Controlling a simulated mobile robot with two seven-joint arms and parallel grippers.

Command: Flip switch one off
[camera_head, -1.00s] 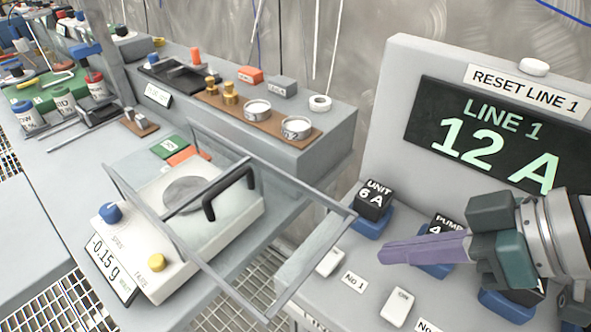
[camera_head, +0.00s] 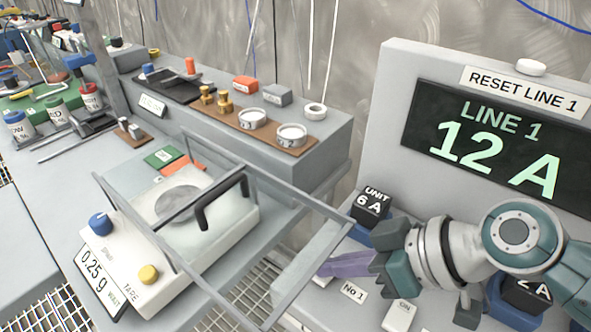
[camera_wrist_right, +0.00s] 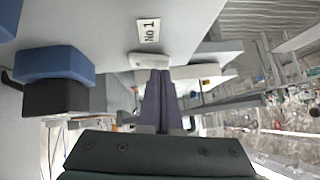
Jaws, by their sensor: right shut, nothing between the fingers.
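Switch one is the white rocker (camera_wrist_right: 148,61) beside the "No 1" label (camera_wrist_right: 149,30) in the right wrist view. My right gripper (camera_head: 325,266) is shut and empty. Its purple fingers point left in the head view. In the right wrist view the fingertips (camera_wrist_right: 160,74) are right at the rocker's edge; I cannot tell whether they touch it. The rocker's tilt is unclear. My left gripper is out of view.
A second switch (camera_head: 400,315) marked "ON" is near the panel's front. Blocks on blue bases, "UNIT 6 A" (camera_head: 372,203) and "2 A" (camera_head: 527,292), flank my right wrist. The display (camera_head: 495,150) reads "LINE 1 12 A". A framed scale (camera_head: 130,262) stands left.

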